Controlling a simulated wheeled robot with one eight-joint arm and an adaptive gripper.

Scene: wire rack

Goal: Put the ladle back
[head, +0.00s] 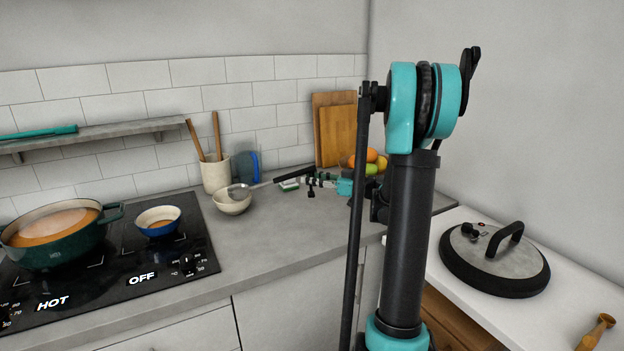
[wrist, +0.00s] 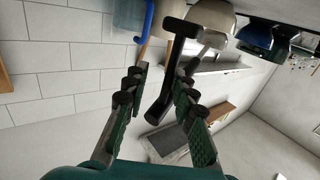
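The ladle (head: 263,186) rests with its grey head in a small pale bowl (head: 233,203) on the counter. Its black handle slants up to the right, towards my gripper (head: 312,184). In the wrist view, a black handle (wrist: 163,98), apparently the ladle's, runs between the fingers of my gripper (wrist: 161,80). The fingers are apart. A gap shows on the left side of the handle; whether the right finger touches it I cannot tell. The ladle's head is hard to make out in the wrist view.
A utensil crock (head: 215,176), cutting boards (head: 338,135) and fruit (head: 370,157) stand behind. The stove at left holds a green pot (head: 55,245) marked HOT and a blue bowl (head: 160,229). A shelf (head: 110,130) is on the wall.

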